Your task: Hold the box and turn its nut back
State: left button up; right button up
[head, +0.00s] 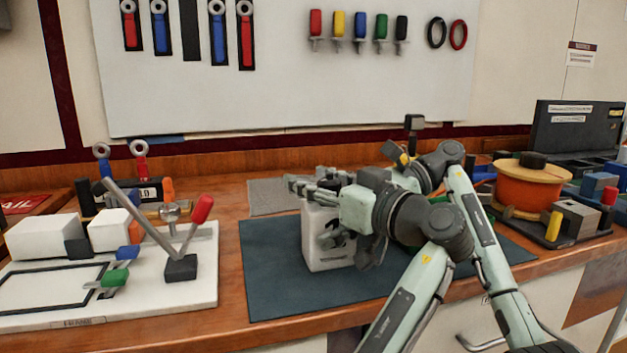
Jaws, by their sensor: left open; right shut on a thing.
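A white box (318,252) with a dark mark and small print on its front stands upright on the dark mat. A dark part shows at its top, largely hidden behind fingers; I cannot make out the nut clearly. My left gripper (308,186) is at the box's top, its fingers pointing left, open. My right gripper (336,238) is lower, at the box's right side, shut on the box. The wrists and arms cover the box's right part.
The dark mat (272,278) has free room left of the box. A white board with a lever (181,268) stands left. An orange spool (530,187) and a grey block (580,217) are right. Tools hang on the back panel (285,90).

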pick_arm(q)
jog(key=v, duration=1.2)
jog(key=shift+o, duration=0.2)
